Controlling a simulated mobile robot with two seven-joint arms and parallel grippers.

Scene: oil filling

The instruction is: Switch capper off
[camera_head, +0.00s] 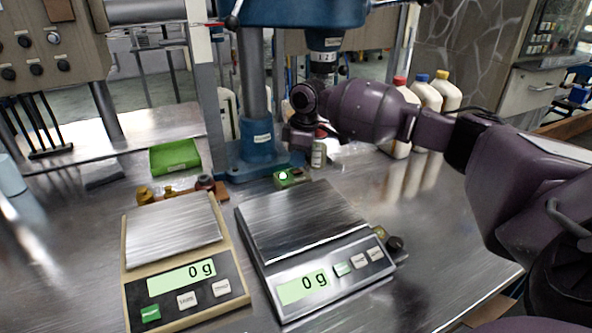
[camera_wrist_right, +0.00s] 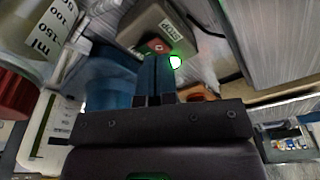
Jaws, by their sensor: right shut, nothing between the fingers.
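The capper (camera_head: 262,100) is a blue press with a grey column on the metal bench. Its switch box (camera_head: 290,177) stands at its foot with a green light lit. In the right wrist view the switch box (camera_wrist_right: 160,35) shows a STOP label, a red button (camera_wrist_right: 156,46) and the glowing green light (camera_wrist_right: 175,62). My right gripper (camera_head: 302,140) is shut and empty, behind and above the box in the head view. In the wrist view its fingertips (camera_wrist_right: 156,72) are close to the red button and partly cover it; I cannot tell whether they touch. My left gripper is not in view.
Two scales (camera_head: 172,228) (camera_head: 305,222) reading 0 g stand at the front. A small bottle (camera_head: 318,153) stands beside my gripper. Several capped bottles (camera_head: 428,98) stand at the back right. A green tray (camera_head: 175,157) lies left. The bench at right is clear.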

